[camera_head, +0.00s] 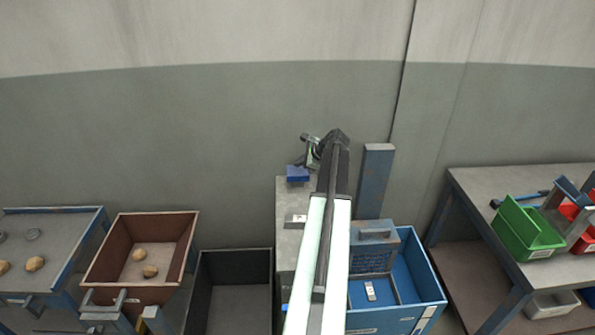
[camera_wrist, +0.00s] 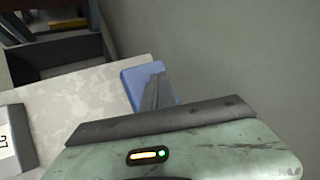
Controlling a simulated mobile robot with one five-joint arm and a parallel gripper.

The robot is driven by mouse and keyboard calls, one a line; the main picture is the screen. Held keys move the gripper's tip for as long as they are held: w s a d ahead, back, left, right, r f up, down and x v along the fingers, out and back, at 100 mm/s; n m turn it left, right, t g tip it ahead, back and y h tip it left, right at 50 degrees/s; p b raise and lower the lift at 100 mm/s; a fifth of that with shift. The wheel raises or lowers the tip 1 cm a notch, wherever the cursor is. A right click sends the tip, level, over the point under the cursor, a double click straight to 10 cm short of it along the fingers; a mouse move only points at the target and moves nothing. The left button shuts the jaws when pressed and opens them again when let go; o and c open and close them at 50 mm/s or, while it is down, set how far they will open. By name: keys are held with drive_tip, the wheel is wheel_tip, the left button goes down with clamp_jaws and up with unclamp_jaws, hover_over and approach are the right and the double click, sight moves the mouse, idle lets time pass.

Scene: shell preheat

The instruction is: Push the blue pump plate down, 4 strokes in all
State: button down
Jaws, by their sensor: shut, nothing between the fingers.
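The blue pump plate (camera_head: 298,175) stands at the back end of the grey-topped cabinet in the head view. It also shows in the wrist view (camera_wrist: 136,78), partly hidden behind my fingers. My gripper (camera_head: 303,162) is shut and empty, pointing down over the plate. In the wrist view the dark fingers (camera_wrist: 158,90) overlap the plate's right part. I cannot tell whether the tips touch it. My arm hides part of the cabinet.
A blue post (camera_head: 375,180) rises right of my arm, behind a blue machine (camera_head: 425,275). A brown bin (camera_head: 110,255) and a dark open bin (camera_head: 205,280) stand left. A bench (camera_head: 475,195) with a green bin (camera_head: 525,228) is at right.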

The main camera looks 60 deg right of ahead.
sight(299, 170)
drive_tip(key=shift+f+b, duration=0.3)
drive_tip(key=shift+f, duration=0.1)
drive_tip(key=shift+f+b, duration=1.7)
idle(1.2)
drive_tip(key=shift+r, duration=0.15)
drive_tip(key=shift+r+p, duration=1.95)
drive_tip(key=shift+p, duration=0.15)
wheel_tip(299, 170, up, 5)
drive_tip(key=p, duration=0.5)
idle(1.5)
